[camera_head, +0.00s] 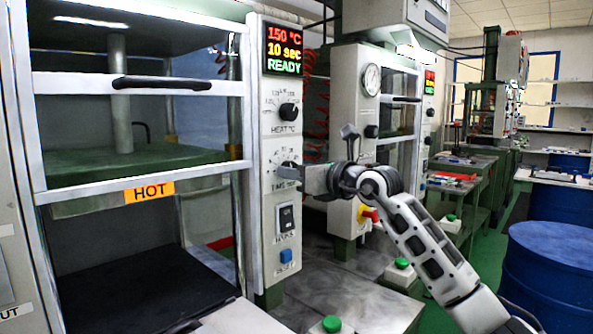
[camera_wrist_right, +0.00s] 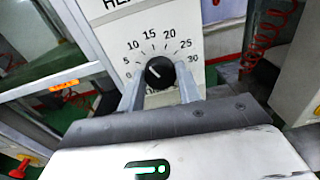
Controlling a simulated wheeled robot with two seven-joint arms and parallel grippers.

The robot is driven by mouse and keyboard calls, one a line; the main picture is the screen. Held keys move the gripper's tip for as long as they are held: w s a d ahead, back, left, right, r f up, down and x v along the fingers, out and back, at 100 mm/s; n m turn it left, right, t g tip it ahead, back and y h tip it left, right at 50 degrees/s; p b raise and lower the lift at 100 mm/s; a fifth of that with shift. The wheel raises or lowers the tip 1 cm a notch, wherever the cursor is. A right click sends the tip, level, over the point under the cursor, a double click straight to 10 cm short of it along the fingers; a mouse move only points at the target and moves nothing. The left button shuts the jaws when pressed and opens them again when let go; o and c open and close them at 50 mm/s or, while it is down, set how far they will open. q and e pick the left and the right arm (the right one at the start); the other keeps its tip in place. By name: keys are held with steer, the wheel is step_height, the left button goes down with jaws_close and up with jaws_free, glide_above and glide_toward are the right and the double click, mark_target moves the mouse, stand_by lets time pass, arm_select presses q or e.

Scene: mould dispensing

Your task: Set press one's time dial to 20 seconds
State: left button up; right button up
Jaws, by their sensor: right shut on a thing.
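Press one's control panel (camera_head: 279,215) is at the centre-left of the head view. Its display (camera_head: 284,50) reads 150 °C, 10 sec, READY. In the right wrist view, the time dial (camera_wrist_right: 160,73) is a black knob with a scale from 0 to 30, and its white pointer line tilts up-left, towards the 10 mark. My right gripper (camera_head: 297,172) is at this dial and mostly hides it in the head view. In the wrist view its two fingers (camera_wrist_right: 160,88) are shut on the knob's sides. My left gripper is out of view.
The heat dial (camera_head: 288,111) sits above the time dial; a switch (camera_head: 286,218) and blue reset button (camera_head: 286,256) sit below. The press carries a HOT label (camera_head: 149,191) and a door handle (camera_head: 161,83). A second press stands behind my right arm; a blue drum (camera_head: 550,275) is at right.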

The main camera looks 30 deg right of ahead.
arm_select(q)
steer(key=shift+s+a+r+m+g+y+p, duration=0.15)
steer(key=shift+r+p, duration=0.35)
steer(key=shift+p, duration=0.85)
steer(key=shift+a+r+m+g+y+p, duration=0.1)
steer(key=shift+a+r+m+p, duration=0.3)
steer(key=shift+p, duration=0.9)
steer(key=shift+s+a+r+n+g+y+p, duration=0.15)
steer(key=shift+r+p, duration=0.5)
steer(key=shift+p, duration=0.7)
arm_select(e)
steer(key=shift+m, duration=5.1)
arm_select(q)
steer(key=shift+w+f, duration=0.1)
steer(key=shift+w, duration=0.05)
arm_select(e)
steer(key=shift+f, duration=0.1)
steer(key=o, duration=1)
steer(key=shift+d, duration=0.1)
